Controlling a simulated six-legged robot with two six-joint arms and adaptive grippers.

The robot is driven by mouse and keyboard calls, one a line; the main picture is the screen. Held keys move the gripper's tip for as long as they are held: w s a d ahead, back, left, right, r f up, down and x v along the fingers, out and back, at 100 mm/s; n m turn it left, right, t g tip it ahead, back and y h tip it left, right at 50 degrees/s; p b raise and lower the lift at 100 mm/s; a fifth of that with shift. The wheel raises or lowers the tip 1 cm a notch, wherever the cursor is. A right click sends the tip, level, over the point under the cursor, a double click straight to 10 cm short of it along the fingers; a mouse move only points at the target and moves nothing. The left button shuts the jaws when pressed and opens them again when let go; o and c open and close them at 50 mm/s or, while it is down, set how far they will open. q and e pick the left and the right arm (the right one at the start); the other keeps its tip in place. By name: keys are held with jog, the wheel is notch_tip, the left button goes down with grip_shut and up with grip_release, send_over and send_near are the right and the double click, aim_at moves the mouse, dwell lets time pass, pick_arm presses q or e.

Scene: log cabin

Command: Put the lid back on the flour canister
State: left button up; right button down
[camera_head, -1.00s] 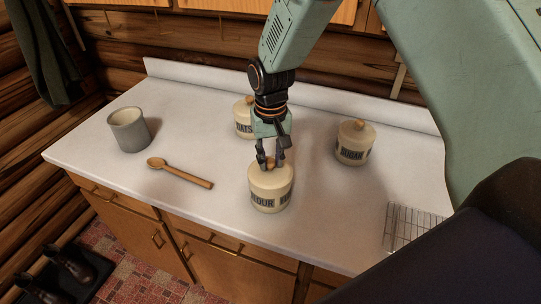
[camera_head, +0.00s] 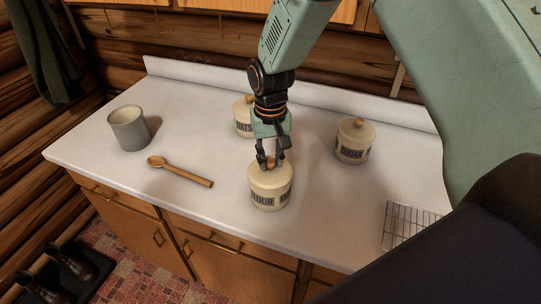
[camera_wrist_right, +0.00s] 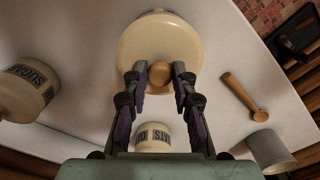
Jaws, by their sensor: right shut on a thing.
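The flour canister (camera_head: 270,197) stands upright near the front edge of the counter, with its label facing the front. Its cream lid (camera_head: 254,176) sits on top of it. In the right wrist view, the lid (camera_wrist_right: 150,40) shows as a round disc with a wooden knob (camera_wrist_right: 160,74) between the fingers. My right gripper (camera_head: 270,163) points down from above and is shut on the lid's knob. In the right wrist view, its fingers (camera_wrist_right: 160,82) flank the knob on both sides. The lid hides the canister's opening. My left gripper is not in view.
The oats canister (camera_head: 243,121) stands behind my right gripper, and the sugar canister (camera_head: 354,146) stands to the right. A grey crock (camera_head: 128,130) and wooden spoon (camera_head: 180,172) are at left. A wire rack (camera_head: 408,225) lies at the right front. The counter (camera_head: 220,225) is otherwise clear.

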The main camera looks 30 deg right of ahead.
jog(key=shift+p, duration=0.35)
dwell(0.6)
jog(key=c, duration=1)
grip_release()
jog(key=o, duration=0.5)
jog(key=shift+r, duration=0.1)
